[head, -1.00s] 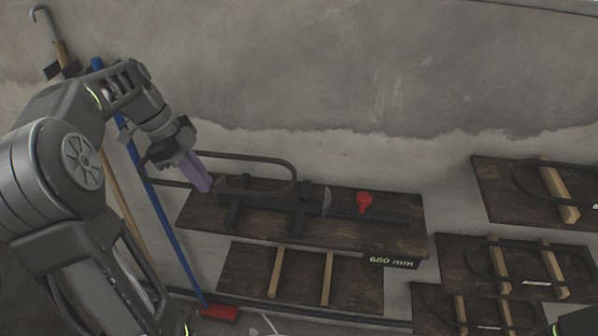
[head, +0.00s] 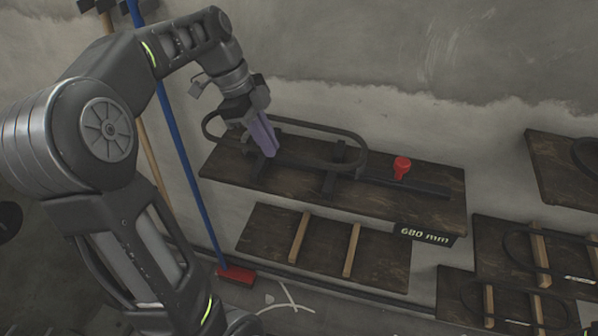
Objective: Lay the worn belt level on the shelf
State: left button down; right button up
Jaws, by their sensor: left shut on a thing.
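The worn belt (head: 364,154) is a dark, long oval loop. My left gripper (head: 266,145), with purple fingers, is shut on the belt's near side, left of its middle. The belt lies over the left and middle part of the dark wooden shelf (head: 435,190), and its left end sticks out past the shelf's left edge. Dark upright supports (head: 330,183) stand on the shelf under the loop. I cannot tell whether the belt touches them or hangs just above. The fingers hide part of the belt. My right gripper is not in view.
A red knob (head: 402,166) stands on a dark bar right of the belt. A "680 mm" label (head: 425,234) hangs at the shelf's front. A lower board (head: 380,260) has two wooden strips. A blue-handled broom (head: 172,130) leans at left. More boards with loops are at right.

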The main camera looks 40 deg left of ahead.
aim_at(295, 155)
pick_arm(q)
jog(key=shift+w+d+f+p, duration=0.1)
jog(key=shift+w+d+p, duration=0.05)
jog(key=shift+d+p, duration=0.2)
jog(key=shift+w+d+f+p, duration=0.1)
jog(key=shift+d+p, duration=0.15)
jog(key=shift+d, duration=0.2)
jog(key=shift+w+d+f, duration=0.15)
jog(key=shift+d+f, duration=0.2)
jog(key=shift+d, duration=0.05)
jog(key=d, duration=0.1)
jog(key=d+f, duration=0.1)
jog(key=w+d+f+p, duration=0.1)
jog(key=shift+d, duration=0.2)
jog(key=shift+w+d+f, duration=0.1)
jog(key=shift+d+f, duration=0.05)
jog(key=shift+d, duration=0.05)
jog(key=shift+f, duration=0.25)
jog(key=c, duration=1.6)
grip_release()
jog(key=shift+r, duration=0.1)
